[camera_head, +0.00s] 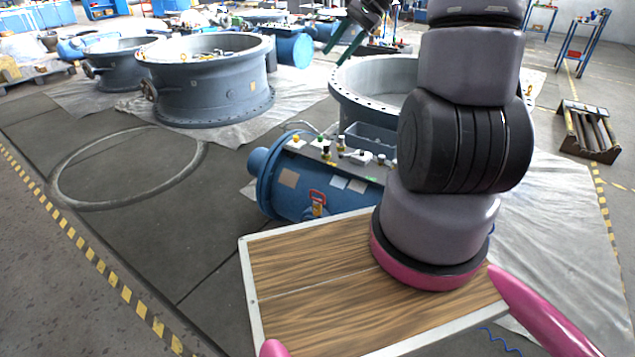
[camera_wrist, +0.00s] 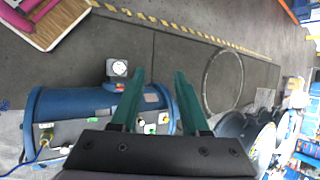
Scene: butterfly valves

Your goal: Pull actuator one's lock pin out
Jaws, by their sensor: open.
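The nearest actuator (camera_head: 286,196) is a blue cylinder lying on its side beside a large grey valve ring. Its grey top panel carries several small fittings and knobs. A red-orange looped piece (camera_head: 318,197) is on its near side and may be the lock pin; I cannot be sure. My gripper (camera_head: 342,45) is open and empty, high above and beyond the actuator, pointing down. In the wrist view, the green fingers (camera_wrist: 161,75) are apart, with the blue actuator (camera_wrist: 60,103) below and the panel partly hidden behind them. I cannot make out the pin there.
A grey valve ring (camera_head: 375,72) stands behind the actuator, partly hidden by my arm. Another large ring (camera_head: 205,85) and a blue actuator (camera_head: 294,50) stand further back. A wood-topped platform (camera_head: 310,275) is in front. The floor at left is clear around a thin ring (camera_head: 75,200).

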